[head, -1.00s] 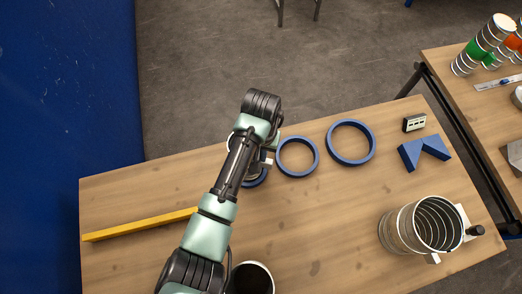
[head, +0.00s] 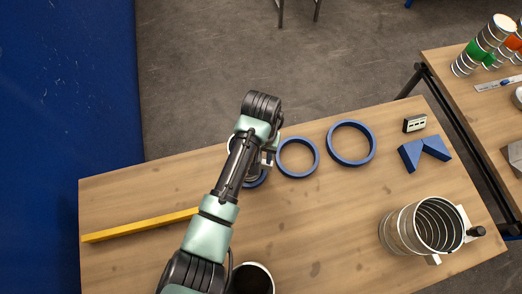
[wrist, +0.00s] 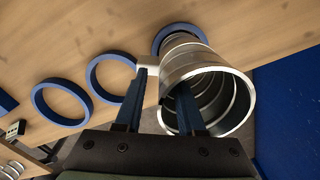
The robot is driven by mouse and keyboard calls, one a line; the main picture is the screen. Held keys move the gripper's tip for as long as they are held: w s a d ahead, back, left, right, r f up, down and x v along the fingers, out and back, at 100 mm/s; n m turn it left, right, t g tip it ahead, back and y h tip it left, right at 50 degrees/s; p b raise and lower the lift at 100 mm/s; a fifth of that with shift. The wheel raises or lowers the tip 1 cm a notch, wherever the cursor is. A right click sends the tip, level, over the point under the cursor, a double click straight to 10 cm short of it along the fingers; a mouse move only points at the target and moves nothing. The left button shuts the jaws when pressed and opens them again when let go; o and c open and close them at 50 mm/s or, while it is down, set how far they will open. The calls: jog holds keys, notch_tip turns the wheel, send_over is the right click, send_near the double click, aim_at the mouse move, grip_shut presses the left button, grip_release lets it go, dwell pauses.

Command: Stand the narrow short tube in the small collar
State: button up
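The narrow short tube (wrist: 222,78) is a ribbed silver metal tube, large in the wrist view with its open end towards the camera. Its far end meets the small blue collar (wrist: 181,27), which shows around it; I cannot tell how deep it sits. In the head view the collar (head: 258,183) shows only as a blue arc, and my wrist covers most of the tube. My gripper (wrist: 162,77) has one finger inside the tube and one outside, with a clear gap between them across the tube wall. A small pale tab sits by the outer fingertip.
Two larger blue rings (head: 298,157) (head: 351,143) lie to the right. Beyond are a blue angled block (head: 425,151) and a small box (head: 414,123). A wide ribbed tube (head: 398,230) stands front right, a dark-mouthed cylinder (head: 251,279) in front. A yellow bar (head: 140,225) lies left.

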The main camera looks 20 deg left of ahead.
notch_tip(320, 180, up, 12)
jog(key=shift+r, duration=0.1)
jog(key=shift+r+p, duration=0.3)
jog(key=shift+r, duration=0.15)
dwell(0.5)
